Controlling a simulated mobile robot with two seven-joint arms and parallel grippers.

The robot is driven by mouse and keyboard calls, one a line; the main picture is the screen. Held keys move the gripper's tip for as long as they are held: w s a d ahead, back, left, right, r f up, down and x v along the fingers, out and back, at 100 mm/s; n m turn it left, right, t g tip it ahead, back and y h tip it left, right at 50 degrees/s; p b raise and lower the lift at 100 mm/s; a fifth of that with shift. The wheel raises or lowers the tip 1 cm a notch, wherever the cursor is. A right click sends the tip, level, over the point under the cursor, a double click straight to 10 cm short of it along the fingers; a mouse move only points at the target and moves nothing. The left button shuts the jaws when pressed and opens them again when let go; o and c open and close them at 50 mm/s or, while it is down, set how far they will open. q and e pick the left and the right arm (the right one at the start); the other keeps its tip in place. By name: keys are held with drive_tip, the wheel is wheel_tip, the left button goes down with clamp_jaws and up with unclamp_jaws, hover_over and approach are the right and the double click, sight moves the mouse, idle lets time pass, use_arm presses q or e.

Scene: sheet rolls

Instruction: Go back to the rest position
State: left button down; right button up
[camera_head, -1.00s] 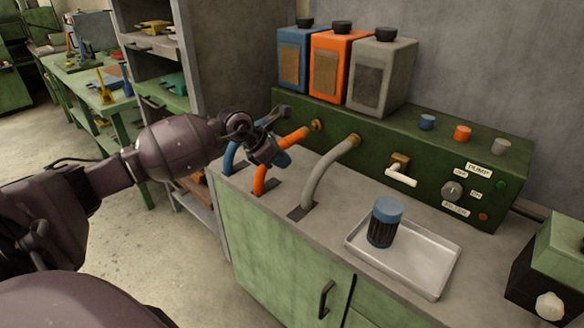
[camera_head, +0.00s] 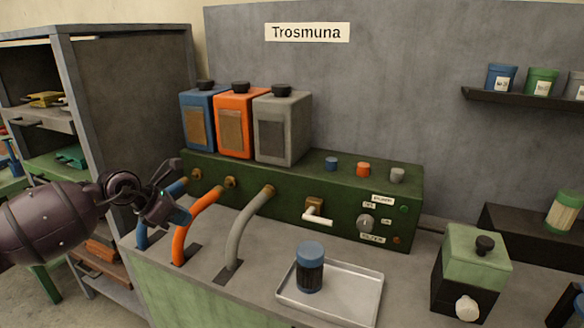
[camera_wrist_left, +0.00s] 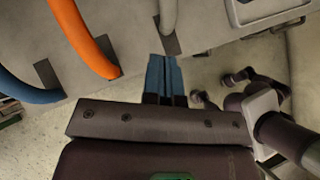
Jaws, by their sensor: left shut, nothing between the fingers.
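My left gripper (camera_head: 176,214) is at the left of the head view, in front of the blue and orange hoses. Its blue fingers are shut with nothing between them. In the left wrist view the shut fingers (camera_wrist_left: 165,78) point toward the counter's front edge, below the orange hose (camera_wrist_left: 82,38) and the grey hose (camera_wrist_left: 168,18). The fingers appear apart from the hoses.
A green pump box (camera_head: 290,195) carries blue, orange and grey canisters (camera_head: 283,128). A metal tray (camera_head: 350,295) holds a blue-lidded jar (camera_head: 310,267). A green-and-black box (camera_head: 470,270) stands right. Shelves (camera_head: 130,110) stand left; a wall shelf (camera_head: 520,103) holds several cans.

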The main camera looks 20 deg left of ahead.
use_arm(q)
drive_tip(key=w+d+r+n+t+h, duration=0.2)
drive_tip(key=d+r+n+t+h, duration=0.3)
drive_tip(key=d+r, duration=0.2)
drive_tip(key=s+d+f+n+t+y, duration=0.2)
drive_tip(key=s+f+n+y, duration=0.25)
drive_tip(key=f+n, duration=0.75)
drive_tip(key=s+d+f+n+t+y, duration=0.15)
drive_tip(key=s+f+n+y, duration=0.4)
drive_tip(key=n, duration=1.05)
drive_tip(key=s+d+f+n+g, duration=0.2)
drive_tip(key=s+d+f+n, duration=0.1)
drive_tip(key=s+f, duration=0.5)
drive_tip(key=s+d+f+n+g, duration=0.2)
drive_tip(key=s+f+n, duration=0.3)
drive_tip(key=s+f, duration=0.3)
drive_tip(key=s+d, duration=0.1)
drive_tip(key=s, duration=0.2)
drive_tip(key=shift+s+d+f+n, duration=0.2)
drive_tip(key=shift+d+f+n, duration=0.05)
drive_tip(key=shift+f+n, duration=0.1)
